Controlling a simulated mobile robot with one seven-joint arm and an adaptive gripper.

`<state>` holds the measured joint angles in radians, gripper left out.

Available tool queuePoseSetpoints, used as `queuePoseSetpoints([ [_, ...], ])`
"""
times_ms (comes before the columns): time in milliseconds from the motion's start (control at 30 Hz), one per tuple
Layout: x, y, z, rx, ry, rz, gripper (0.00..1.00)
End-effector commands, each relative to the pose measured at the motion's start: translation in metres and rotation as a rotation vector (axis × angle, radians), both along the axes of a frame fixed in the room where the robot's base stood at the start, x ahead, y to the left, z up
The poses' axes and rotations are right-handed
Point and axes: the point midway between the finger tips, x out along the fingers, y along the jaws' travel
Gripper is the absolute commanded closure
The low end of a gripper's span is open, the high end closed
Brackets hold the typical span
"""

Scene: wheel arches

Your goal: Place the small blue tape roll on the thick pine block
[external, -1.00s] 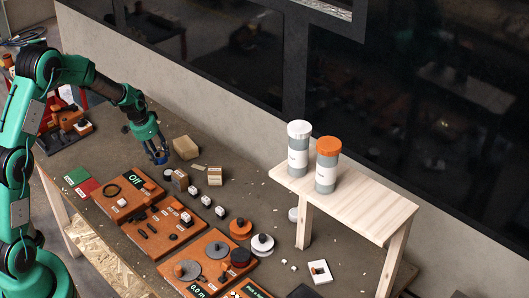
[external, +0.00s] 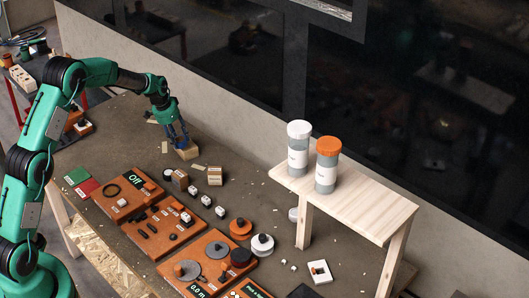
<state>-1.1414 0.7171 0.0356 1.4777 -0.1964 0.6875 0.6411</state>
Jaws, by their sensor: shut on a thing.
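The thick pine block (external: 189,154) stands on the grey-brown workbench near the back wall, its upper part covered by my gripper. My gripper (external: 182,145) points down at the block, its fingertips over the block's top in this view. It is shut on a small blue thing, which I take to be the small blue tape roll; it is hard to tell apart from the blue-looking fingers. Whether the roll touches the block cannot be made out.
Small wooden blocks (external: 214,176) stand right of the pine block. Orange panels (external: 165,222) with parts cover the bench front. A wooden stand (external: 380,205) with two capped jars is at right. The wall rises close behind the block.

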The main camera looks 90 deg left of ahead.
Motion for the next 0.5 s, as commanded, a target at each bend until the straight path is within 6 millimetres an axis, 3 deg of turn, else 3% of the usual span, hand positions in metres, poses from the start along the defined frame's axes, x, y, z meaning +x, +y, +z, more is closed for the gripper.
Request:
queuePoseSetpoints([
  [200,0.009,0.016,-0.002,0.0,0.0,0.0,0.83],
  [500,0.01,0.019,-0.002,0.0,0.0,0.0,0.83],
])
